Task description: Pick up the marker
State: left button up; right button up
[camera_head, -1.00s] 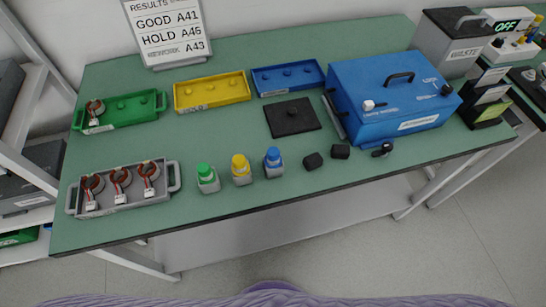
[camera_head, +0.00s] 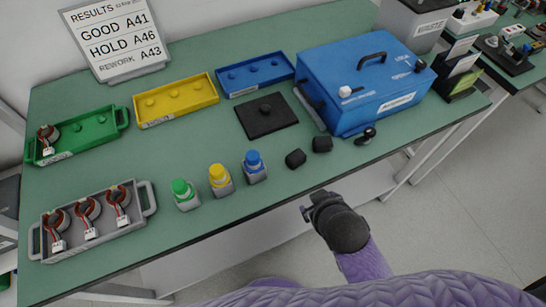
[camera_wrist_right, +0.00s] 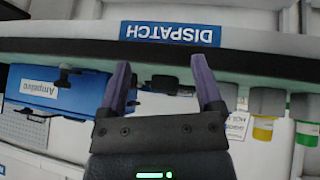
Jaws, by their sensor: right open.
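Three capped markers stand upright in small grey holders near the table's front edge: green (camera_head: 181,189), yellow (camera_head: 218,175) and blue (camera_head: 253,160). In the head view my right gripper (camera_head: 308,206) is just off the front edge, right of the markers and apart from them. In the right wrist view the gripper (camera_wrist_right: 160,85) is open with nothing between its purple fingers. That view is upside down; the yellow marker (camera_wrist_right: 263,133) and green marker (camera_wrist_right: 308,132) show at its right. My left gripper is not in view.
Two black blocks (camera_head: 296,158) lie beside the blue marker. A blue tester box (camera_head: 365,85) stands to the right, with a black pad (camera_head: 266,115) beside it. A grey tray (camera_head: 95,240) holds parts at left. Green, yellow and blue trays line the back.

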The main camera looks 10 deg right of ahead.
jog(key=w+a+r+n+t+y, duration=0.2)
jog(key=w+a+r+n+t, duration=0.3)
jog(key=r, duration=0.3)
jog(key=w+a+r+n+t+y, duration=0.2)
jog(key=w+a+r+t+y, duration=0.15)
jog(key=w+r, duration=0.45)
jog(key=s+a+r+n+g+y, duration=0.3)
jog(key=a+r+n+y, duration=0.9)
jog(key=n, duration=0.5)
jog(key=s+a+f+n+g+y, duration=0.2)
jog(key=s+a+n+g, duration=0.45)
jog(key=n+g, duration=0.6)
jog(key=n+h, duration=1)
jog(key=h, duration=0.9)
send_over(253, 155)
jog(key=f, duration=1)
jog(key=shift+w+d+f, duration=0.25)
jog(key=shift+f, duration=0.1)
jog(key=f, duration=0.3)
jog(key=f+b, duration=0.1)
jog(key=f, duration=0.2)
jog(key=f+b, duration=0.1)
jog(key=f, duration=0.2)
jog(key=shift+s+a+f, duration=0.25)
jog(key=shift+f, duration=0.15)
jog(key=shift+r, duration=0.1)
grip_shut()
